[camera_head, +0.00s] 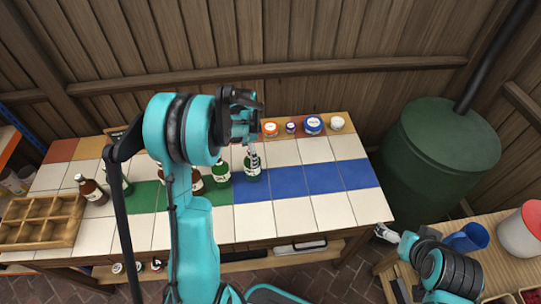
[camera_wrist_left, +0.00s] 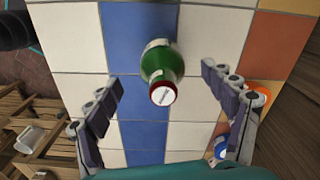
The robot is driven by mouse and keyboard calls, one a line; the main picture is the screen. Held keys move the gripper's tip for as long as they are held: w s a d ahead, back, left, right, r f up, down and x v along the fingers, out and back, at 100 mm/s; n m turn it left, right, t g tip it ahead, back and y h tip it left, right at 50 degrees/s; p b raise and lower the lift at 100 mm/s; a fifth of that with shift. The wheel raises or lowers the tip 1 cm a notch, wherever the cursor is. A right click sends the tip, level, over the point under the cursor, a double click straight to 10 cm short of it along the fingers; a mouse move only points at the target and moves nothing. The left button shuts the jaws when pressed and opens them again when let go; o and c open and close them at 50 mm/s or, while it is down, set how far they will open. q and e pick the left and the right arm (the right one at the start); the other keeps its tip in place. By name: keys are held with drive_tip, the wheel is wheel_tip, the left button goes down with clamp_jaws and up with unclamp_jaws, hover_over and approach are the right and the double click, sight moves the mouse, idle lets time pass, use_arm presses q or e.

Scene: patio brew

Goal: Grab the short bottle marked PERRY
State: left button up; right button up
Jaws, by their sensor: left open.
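A green bottle (camera_head: 252,171) with a white label stands upright on the tiled table, at the left end of the blue tile stripe. In the left wrist view this green bottle (camera_wrist_left: 160,62) shows from above, with a red-rimmed white cap; its label cannot be read. My left gripper (camera_head: 253,150) is over it, fingers open. In the left wrist view the fingers are spread on either side of the bottle, apart from it. Another green bottle (camera_head: 221,173) and brown bottles (camera_head: 196,182) stand to the left, partly behind my arm. My right gripper (camera_head: 386,233) is at the lower right, its jaws unclear.
Several round tubs, among them an orange one (camera_head: 270,129) and a blue one (camera_head: 313,125), line the table's back edge. A brown bottle (camera_head: 93,190) and a wooden crate (camera_head: 40,222) are at the left. A green barrel (camera_head: 440,150) stands right. The table's right half is mostly clear.

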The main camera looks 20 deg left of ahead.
use_arm(q)
wheel_tip(320, 180, down, 3)
drive_tip(key=shift+r+b, duration=0.1)
drive_tip(key=shift+b, duration=0.3)
drive_tip(key=f, duration=0.1)
drive_tip(key=f+b, duration=0.1)
drive_tip(key=f, duration=0.2)
drive_tip(key=shift+w+d+f+b, duration=0.15)
drive_tip(key=shift+w+d+b, duration=0.1)
drive_tip(key=shift+w+b, duration=0.15)
drive_tip(key=shift+f, duration=0.35)
drive_tip(key=shift+r, duration=0.1)
clamp_jaws()
